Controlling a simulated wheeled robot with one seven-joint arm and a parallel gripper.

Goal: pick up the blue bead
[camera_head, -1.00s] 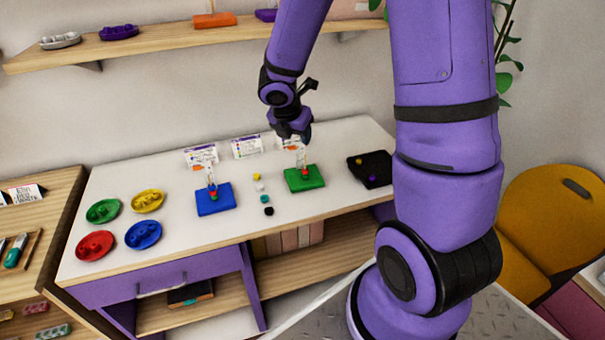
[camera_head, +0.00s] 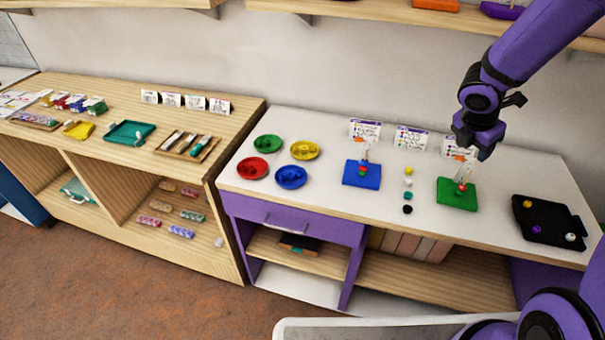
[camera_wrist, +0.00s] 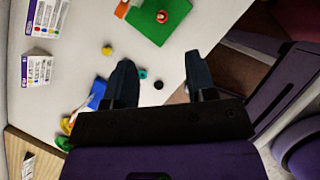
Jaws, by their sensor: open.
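My gripper (camera_head: 487,152) is open and empty, above the table near the green board; its two fingers show in the wrist view (camera_wrist: 160,78). A blue dish (camera_head: 291,178) holds blue shapes too small to tell apart. Loose beads stand in a row between the boards: yellow (camera_head: 408,171), white (camera_head: 408,183), teal (camera_head: 407,195) and black (camera_head: 407,209). The teal bead shows between the fingers in the wrist view (camera_wrist: 143,73), below them. I cannot make out a separate loose blue bead.
A blue board (camera_head: 350,179) and a green board (camera_head: 447,202) carry upright pegs with beads. A black tray (camera_head: 546,234) at right holds several beads. Green, yellow and red dishes (camera_head: 252,169) surround the blue one. Cards stand behind.

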